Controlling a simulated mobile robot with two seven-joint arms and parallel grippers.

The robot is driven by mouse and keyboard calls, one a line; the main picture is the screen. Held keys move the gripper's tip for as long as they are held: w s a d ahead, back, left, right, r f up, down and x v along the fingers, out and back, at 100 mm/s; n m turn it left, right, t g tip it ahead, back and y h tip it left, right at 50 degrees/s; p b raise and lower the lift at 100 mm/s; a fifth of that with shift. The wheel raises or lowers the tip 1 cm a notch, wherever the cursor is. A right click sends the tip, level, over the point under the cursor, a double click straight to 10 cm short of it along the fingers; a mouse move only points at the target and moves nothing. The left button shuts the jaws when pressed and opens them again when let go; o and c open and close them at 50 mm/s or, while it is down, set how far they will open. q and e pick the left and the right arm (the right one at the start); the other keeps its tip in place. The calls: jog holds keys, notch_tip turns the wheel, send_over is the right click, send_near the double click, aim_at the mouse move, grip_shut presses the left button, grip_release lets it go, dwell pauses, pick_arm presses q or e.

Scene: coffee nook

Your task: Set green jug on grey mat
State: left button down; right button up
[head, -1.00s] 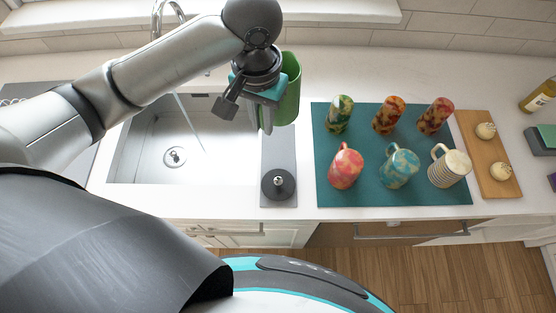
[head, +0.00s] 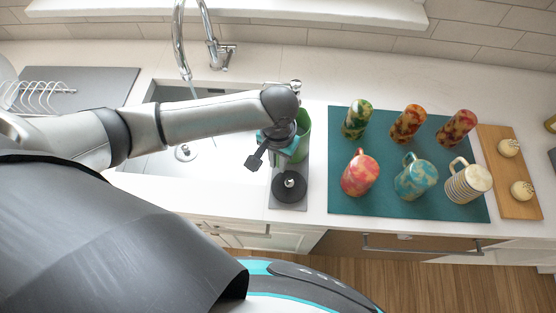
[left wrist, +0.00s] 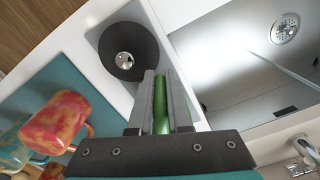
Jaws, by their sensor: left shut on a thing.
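The green jug (head: 304,135) is held in my left gripper (head: 283,143), over the back part of the narrow grey mat (head: 302,204), which lies between the sink and the teal mat. The gripper and wrist hide much of the jug. In the left wrist view a green strip of the jug (left wrist: 160,103) shows between the two closed fingers. I cannot tell whether the jug's base touches the mat. A round black object with a metal knob (head: 289,187) stands on the mat's front part, close to the gripper. My right gripper is not in view.
The teal mat (head: 400,208) to the right bears several patterned cups and mugs. A wooden board (head: 514,208) with two small round items lies beyond it. The sink (head: 225,165) and its tap (head: 215,50) are at the left. A dish rack (head: 40,95) stands far left.

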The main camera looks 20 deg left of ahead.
pick_arm(q)
jog(key=shift+f, duration=0.1)
jog(key=c, duration=0.9)
grip_release()
jog(key=shift+o, duration=0.2)
notch_tip(320, 180, up, 12)
jog(key=shift+r+p, duration=0.15)
jog(key=shift+p, duration=0.6)
